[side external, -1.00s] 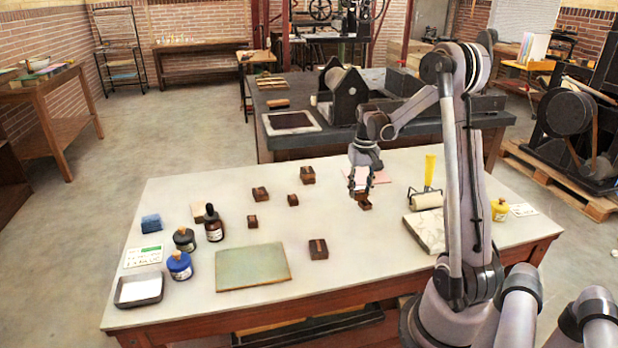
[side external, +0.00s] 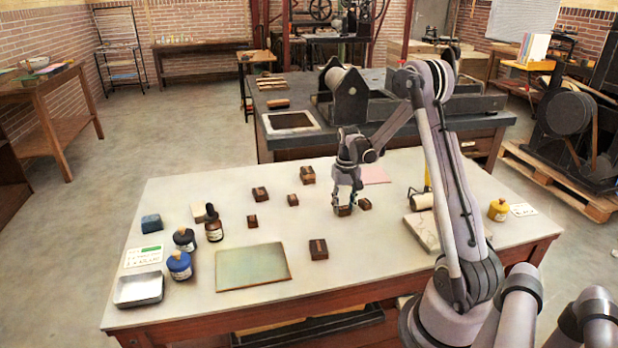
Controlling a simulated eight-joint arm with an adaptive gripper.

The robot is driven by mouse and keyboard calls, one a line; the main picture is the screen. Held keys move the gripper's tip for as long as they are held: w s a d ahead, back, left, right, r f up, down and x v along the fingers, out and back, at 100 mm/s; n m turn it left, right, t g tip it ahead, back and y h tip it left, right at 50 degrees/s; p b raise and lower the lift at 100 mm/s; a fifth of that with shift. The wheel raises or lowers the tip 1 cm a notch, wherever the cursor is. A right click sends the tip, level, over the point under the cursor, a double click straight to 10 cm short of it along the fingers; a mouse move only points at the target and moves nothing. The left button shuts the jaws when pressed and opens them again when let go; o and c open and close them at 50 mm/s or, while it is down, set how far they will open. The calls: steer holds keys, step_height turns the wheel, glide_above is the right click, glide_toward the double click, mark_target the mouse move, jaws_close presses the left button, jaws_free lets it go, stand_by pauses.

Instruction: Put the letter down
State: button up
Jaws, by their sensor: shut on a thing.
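My gripper (side external: 345,204) points down over the right middle of the white table and is shut on a small dark wooden letter block (side external: 343,211). The block is at or just above the table top; I cannot tell whether it touches. The fingers hide its upper part. Another small wooden block (side external: 365,204) sits just to the right of the held one, with little gap between them.
A green mat (side external: 252,267) lies front left. A stone slab (side external: 422,231) and roller (side external: 420,201) are to the right. Bottles (side external: 180,265) stand far left.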

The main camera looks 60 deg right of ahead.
mark_target(344, 208)
steer(key=o, duration=0.8)
steer(key=shift+f, duration=0.1)
steer(key=shift+o, duration=0.2)
step_height(344, 208, up, 12)
steer(key=a+r+n+t+h, duration=0.1)
steer(key=a+r+n+t, duration=0.15)
steer(key=a, duration=0.65)
steer(key=a+r+n+t, duration=0.15)
steer(key=a+r, duration=0.25)
steer(key=a, duration=0.5)
steer(key=s+a+f+n+t, duration=0.1)
steer(key=s+a+n, duration=0.3)
steer(key=a, duration=1)
steer(key=shift+s+n+t+y, duration=0.4)
steer(key=shift+s+t, duration=0.15)
steer(key=shift+t, duration=0.35)
steer(key=shift+o, duration=0.5)
steer(key=shift+s+a+f, duration=0.15)
steer(key=shift+a, duration=0.3)
